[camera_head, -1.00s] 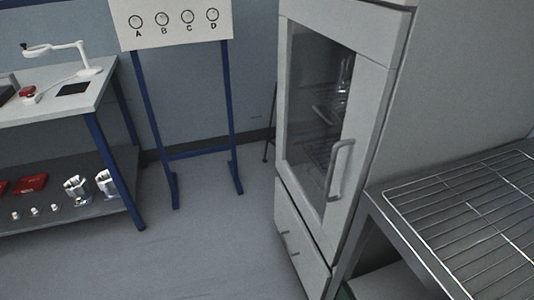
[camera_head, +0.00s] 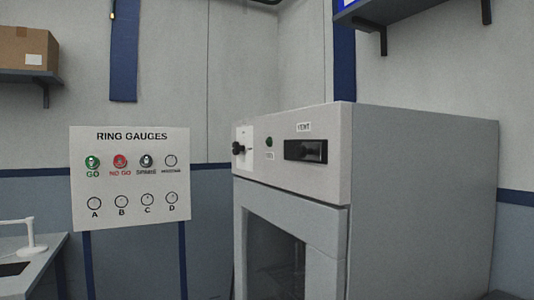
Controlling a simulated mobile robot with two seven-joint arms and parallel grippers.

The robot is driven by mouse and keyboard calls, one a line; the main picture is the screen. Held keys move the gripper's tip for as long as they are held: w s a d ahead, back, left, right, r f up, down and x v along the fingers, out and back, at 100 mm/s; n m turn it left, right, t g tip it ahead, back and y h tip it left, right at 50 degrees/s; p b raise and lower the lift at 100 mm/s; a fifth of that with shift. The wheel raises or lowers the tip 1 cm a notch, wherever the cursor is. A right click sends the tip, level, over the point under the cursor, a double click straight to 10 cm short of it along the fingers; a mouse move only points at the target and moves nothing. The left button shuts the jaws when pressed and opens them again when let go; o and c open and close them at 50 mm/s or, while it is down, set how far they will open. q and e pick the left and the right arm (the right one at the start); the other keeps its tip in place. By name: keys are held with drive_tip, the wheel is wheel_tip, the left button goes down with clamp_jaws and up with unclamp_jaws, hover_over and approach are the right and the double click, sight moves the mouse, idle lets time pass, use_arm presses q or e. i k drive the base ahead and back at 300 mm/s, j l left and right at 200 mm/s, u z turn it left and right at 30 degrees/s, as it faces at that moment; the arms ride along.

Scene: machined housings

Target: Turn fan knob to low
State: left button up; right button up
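A black knob (camera_head: 238,149) sticks out from a pale plate on the left of the grey cabinet's (camera_head: 425,200) upper front panel. I cannot read its markings or setting, and no label in view says fan. To its right are a small green button or lamp (camera_head: 269,142) and a dark recessed vent control (camera_head: 306,151) under a label reading VENT. The cabinet's glass door (camera_head: 292,260) is below the panel and looks shut. Neither of my grippers is in view.
A white RING GAUGES board (camera_head: 130,180) on blue legs stands left of the cabinet. A bench (camera_head: 35,268) with a white lamp-like stand (camera_head: 28,240) is at the lower left. A wall shelf (camera_head: 25,76) holds a cardboard box (camera_head: 27,48); another shelf (camera_head: 400,12) hangs at upper right.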

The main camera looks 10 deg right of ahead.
sight(236, 148)
drive_tip(key=i+j, duration=0.35)
drive_tip(key=j, duration=0.15)
drive_tip(key=i+j, duration=0.35)
drive_tip(key=j, duration=0.15)
